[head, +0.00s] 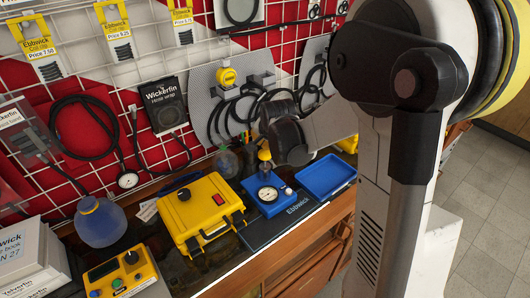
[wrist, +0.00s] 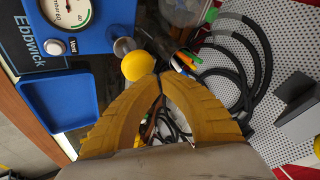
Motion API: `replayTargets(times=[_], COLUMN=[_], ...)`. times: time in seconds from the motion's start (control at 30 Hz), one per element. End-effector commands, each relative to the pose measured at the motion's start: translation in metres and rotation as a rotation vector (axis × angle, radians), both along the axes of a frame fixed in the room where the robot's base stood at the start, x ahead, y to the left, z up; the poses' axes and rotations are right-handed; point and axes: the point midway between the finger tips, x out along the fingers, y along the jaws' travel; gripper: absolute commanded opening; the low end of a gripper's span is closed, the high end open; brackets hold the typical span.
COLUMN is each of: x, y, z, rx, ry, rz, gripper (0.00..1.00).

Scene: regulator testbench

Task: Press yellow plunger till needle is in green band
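The blue regulator box (head: 283,206) stands on a dark Ebbwick mat, with a round white gauge (head: 267,193) on its top. The yellow plunger (head: 264,155) rises on a metal stem at the box's back. In the wrist view the plunger's round yellow knob (wrist: 138,67) is just beyond my fingertips, slightly left. The gauge (wrist: 66,10) is cut by the top edge there; a green band shows, but I cannot read the needle against it. My gripper (wrist: 158,76) has its ribbed yellow fingers together at the tips, nothing between them.
An empty blue tray (head: 326,176) lies right of the regulator. A yellow case (head: 201,213) stands left of it. Behind, a perforated panel (wrist: 292,55) carries black cables. Pens (wrist: 184,62) stand close beside the knob.

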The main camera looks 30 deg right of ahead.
Motion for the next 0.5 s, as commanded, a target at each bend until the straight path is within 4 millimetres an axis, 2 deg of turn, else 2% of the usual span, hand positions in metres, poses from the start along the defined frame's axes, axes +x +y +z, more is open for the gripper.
replayTargets(times=[0.17,0.5], x=[0.0,0.0], y=[0.0,0.0], z=[-0.0077,-0.007], rx=[0.0,0.0], ry=[0.0,0.0], rz=[0.0,0.0], gripper=[0.0,0.0])
